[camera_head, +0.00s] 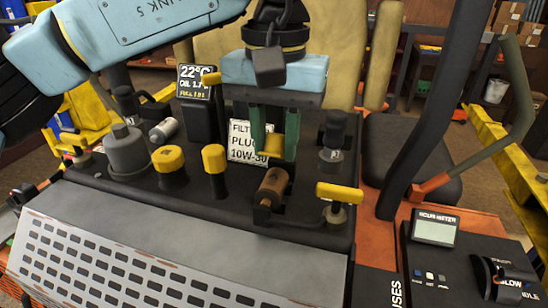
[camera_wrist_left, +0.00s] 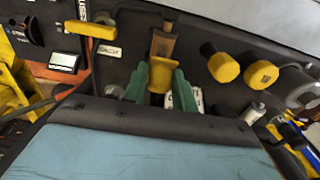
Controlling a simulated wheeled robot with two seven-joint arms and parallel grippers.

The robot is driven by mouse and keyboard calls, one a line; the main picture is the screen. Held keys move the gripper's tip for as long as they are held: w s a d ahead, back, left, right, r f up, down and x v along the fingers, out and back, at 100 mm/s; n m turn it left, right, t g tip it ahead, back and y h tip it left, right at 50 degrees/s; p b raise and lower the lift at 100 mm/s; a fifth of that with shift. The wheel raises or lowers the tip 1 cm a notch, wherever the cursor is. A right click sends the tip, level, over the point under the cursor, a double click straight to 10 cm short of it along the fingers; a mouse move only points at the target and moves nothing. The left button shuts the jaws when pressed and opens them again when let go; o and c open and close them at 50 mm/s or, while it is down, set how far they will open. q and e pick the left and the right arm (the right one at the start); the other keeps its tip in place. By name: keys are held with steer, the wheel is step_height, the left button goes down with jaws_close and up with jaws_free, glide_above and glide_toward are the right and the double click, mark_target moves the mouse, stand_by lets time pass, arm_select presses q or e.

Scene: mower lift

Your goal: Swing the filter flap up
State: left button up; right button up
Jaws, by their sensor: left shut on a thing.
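My left gripper (camera_head: 273,140) comes down from above, its green fingertips shut on a yellow tab (camera_head: 272,147). In the left wrist view, the left gripper (camera_wrist_left: 160,80) has the yellow tab (camera_wrist_left: 158,76) between its fingers. A brown rounded piece (camera_head: 271,184) on a small black bracket is just in front of the tab; it also shows in the left wrist view (camera_wrist_left: 163,45). I cannot tell whether tab and brown piece are one flap. A white label (camera_head: 243,143) reading FILTER, PLUG, 10W-30 stands behind, partly hidden by the gripper. My right gripper is not in view.
Two yellow-capped posts (camera_head: 168,160) (camera_head: 214,160) stand left of the brown piece. A yellow T-handle (camera_head: 339,193) stands to the right. A perforated grey panel (camera_head: 150,250) slopes in front. A dark lever (camera_head: 333,140) and a seat (camera_head: 410,150) are at the right.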

arm_select(q)
steer(key=shift+w+d+r+p, duration=0.2)
steer(key=shift+w+r+p, duration=0.4)
steer(key=shift+p, duration=0.15)
steer(key=shift+w+d, duration=0.1)
steer(key=shift+w, duration=0.15)
steer(key=shift+w+d+r+p, duration=0.15)
steer(key=shift+w+p, duration=0.3)
steer(key=shift+p, duration=0.3)
steer(key=shift+w, duration=0.25)
steer(key=shift+w+d+p, duration=0.25)
steer(key=shift+w, duration=0.35)
steer(key=shift+w+d+p, duration=0.2)
steer(key=shift+w+p, duration=0.05)
steer(key=shift+w, duration=0.3)
steer(key=shift+c, duration=0.3)
steer(key=o, duration=0.8)
steer(key=shift+o, duration=0.2)
step_height(320, 180, up, 7)
